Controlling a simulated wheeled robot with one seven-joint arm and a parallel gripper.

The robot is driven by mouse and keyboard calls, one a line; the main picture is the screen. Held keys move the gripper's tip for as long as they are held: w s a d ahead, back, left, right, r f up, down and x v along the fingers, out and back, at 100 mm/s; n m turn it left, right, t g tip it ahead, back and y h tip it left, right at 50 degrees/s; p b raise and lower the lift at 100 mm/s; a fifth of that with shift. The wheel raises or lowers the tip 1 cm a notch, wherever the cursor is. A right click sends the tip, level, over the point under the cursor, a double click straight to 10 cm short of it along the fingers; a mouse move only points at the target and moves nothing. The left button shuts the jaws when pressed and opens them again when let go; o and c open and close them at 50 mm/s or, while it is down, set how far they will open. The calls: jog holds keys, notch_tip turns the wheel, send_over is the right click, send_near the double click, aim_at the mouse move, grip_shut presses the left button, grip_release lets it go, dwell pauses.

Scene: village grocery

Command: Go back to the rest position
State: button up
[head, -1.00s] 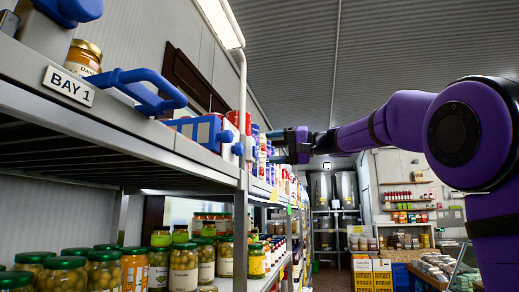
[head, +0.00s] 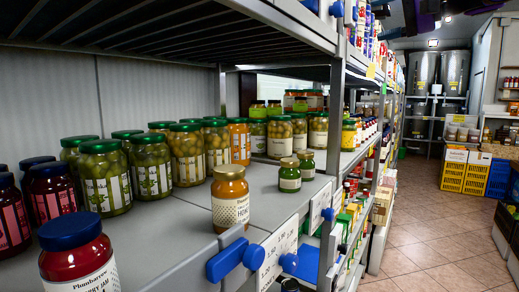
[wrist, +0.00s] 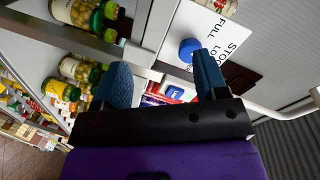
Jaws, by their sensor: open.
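My gripper (wrist: 161,72) shows in the wrist view with its two blue fingers spread wide apart. No object is held between them. Behind the gap, beyond the fingers, are red and blue packs (wrist: 165,91) and a blue knob (wrist: 189,50) on a white sign (wrist: 218,38).
The head view shows a grey metal shelf (head: 185,212) with green-lidded jars (head: 104,178), a blue-lidded red jar (head: 78,258) and an orange-brown jar (head: 230,200) near its front edge. Tiled floor (head: 430,235) is clear at right. Yellow crates (head: 453,177) stand farther back.

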jog(key=s+a+f+g+h, duration=0.35)
jog(key=s+f+h, duration=0.25)
jog(key=s+f, duration=0.8)
jog(key=s+d+f+h, duration=0.2)
jog(key=s+f, duration=0.5)
jog(key=f, duration=0.4)
jog(key=s+d+f+n+h, duration=0.1)
jog(key=s+f+h, duration=0.3)
jog(key=s+f, duration=0.4)
notch_tip(320, 180, down, 4)
jog(key=shift+d+r+n+g+h, duration=0.2)
jog(key=shift+d+n+g+h, duration=0.1)
jog(key=shift+d+g, duration=0.2)
